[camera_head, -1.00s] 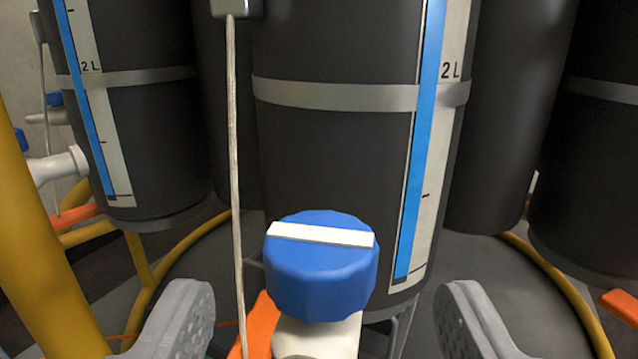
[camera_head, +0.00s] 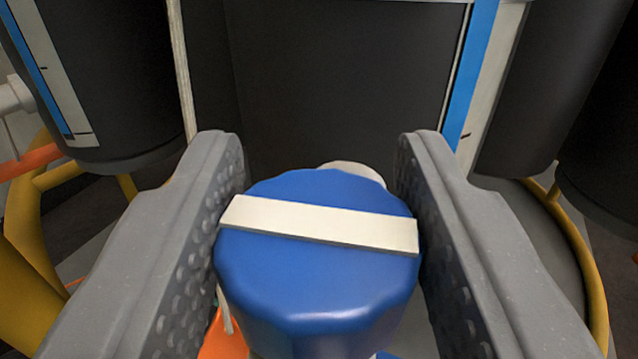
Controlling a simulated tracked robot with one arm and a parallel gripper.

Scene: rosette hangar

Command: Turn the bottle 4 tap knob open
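A blue tap knob (camera_head: 318,285) with a white bar (camera_head: 320,225) across its top fills the lower middle of the view. The bar runs nearly crosswise, its right end a little lower. My gripper (camera_head: 320,165) has its two grey, studded fingers on either side of the knob. The fingers are spread wide, with the knob between them. They are very close to its sides; I cannot tell whether they touch it. A dark bottle (camera_head: 340,90) with a blue level strip stands behind the knob. No bottle number shows.
Other dark bottles stand at the left (camera_head: 95,75) and right (camera_head: 550,85). A thin pale cord (camera_head: 182,70) hangs left of the middle bottle. Yellow curved rails (camera_head: 575,240) run below the bottles. An orange part (camera_head: 222,338) shows under the knob.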

